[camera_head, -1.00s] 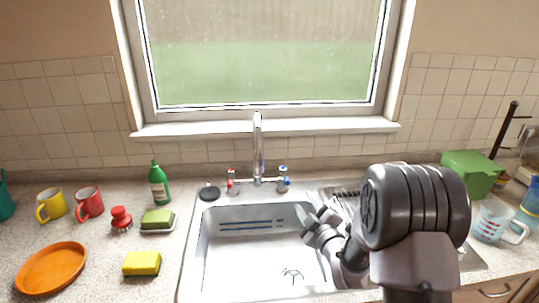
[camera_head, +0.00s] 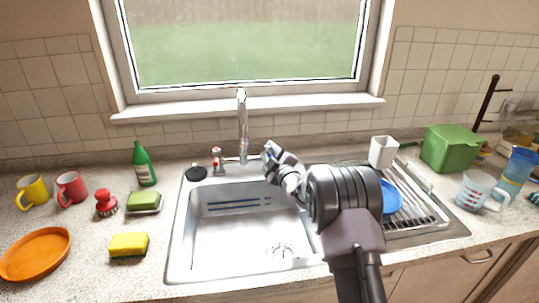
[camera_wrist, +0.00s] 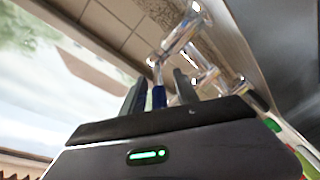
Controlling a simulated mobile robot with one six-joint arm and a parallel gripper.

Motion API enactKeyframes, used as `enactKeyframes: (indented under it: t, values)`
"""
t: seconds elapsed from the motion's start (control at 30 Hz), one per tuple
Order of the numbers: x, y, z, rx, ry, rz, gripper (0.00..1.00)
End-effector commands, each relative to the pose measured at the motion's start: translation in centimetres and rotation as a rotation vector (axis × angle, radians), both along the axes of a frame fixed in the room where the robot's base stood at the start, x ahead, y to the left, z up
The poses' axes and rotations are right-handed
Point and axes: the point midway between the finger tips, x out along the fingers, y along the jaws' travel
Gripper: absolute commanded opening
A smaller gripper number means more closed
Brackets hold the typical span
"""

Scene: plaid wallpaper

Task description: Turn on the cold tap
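The chrome faucet (camera_head: 243,128) stands upright behind the sink. Its red-marked hot tap (camera_head: 217,158) is on the left. The blue-marked cold tap, on the right, is mostly hidden by my gripper (camera_head: 271,157) in the head view. In the wrist view the blue part of the cold tap (camera_wrist: 159,96) shows between the two fingers of my gripper (camera_wrist: 160,92). The fingers are apart, with gaps beside the blue part. I cannot tell whether either finger touches it. No running water is visible.
The sink basin (camera_head: 240,225) is empty below my arm. A drying rack (camera_head: 420,212) with a blue plate (camera_head: 390,197) and a white cup (camera_head: 382,151) is at the right. A green bottle (camera_head: 143,165) and a black stopper (camera_head: 196,173) are left of the faucet.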

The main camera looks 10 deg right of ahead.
Motion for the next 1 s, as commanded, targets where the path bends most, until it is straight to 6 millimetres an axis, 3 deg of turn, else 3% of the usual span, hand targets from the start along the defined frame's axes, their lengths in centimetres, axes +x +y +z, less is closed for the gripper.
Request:
enactKeyframes:
  t: [0.23, 0.4, 0.43, 1.0]
  values:
    - [0.09, 0.0, 0.04, 0.0, 0.001, -0.001, 0.35]
    - [0.07, -0.01, 0.03, 0.0, 0.0, 0.0, 0.02]
    - [0.07, -0.01, 0.03, 0.0, 0.0, 0.0, 0.0]
    - [0.04, -0.02, 0.01, 0.0, 0.001, -0.001, 0.0]
